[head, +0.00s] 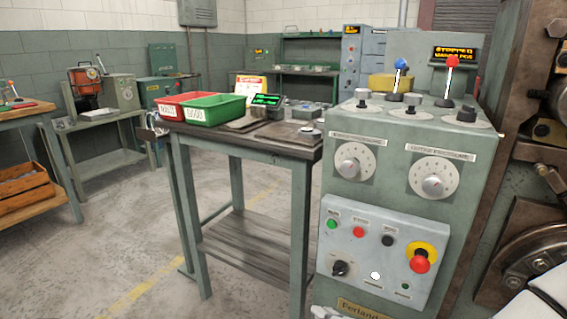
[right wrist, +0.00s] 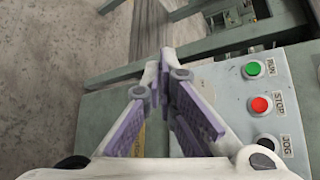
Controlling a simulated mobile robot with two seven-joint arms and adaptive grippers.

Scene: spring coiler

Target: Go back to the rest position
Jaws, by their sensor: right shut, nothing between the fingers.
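My right gripper (right wrist: 162,68) is shut and empty in the right wrist view, its purple-padded fingers meeting at the tips. It is beside the control panel (right wrist: 238,110) with the green run button (right wrist: 254,68), the red stop button (right wrist: 261,105) and the dark jog button (right wrist: 267,143). In the head view only a small pale part of the gripper (head: 328,312) shows at the bottom edge, below the panel. My left gripper is not in view.
The green machine console (head: 400,150) with dials, levers and a red emergency stop (head: 420,261) stands close in front. A bench (head: 285,140) left of it holds a red bin (head: 183,106) and a green bin (head: 215,109). Open concrete floor (head: 120,235) lies at the left.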

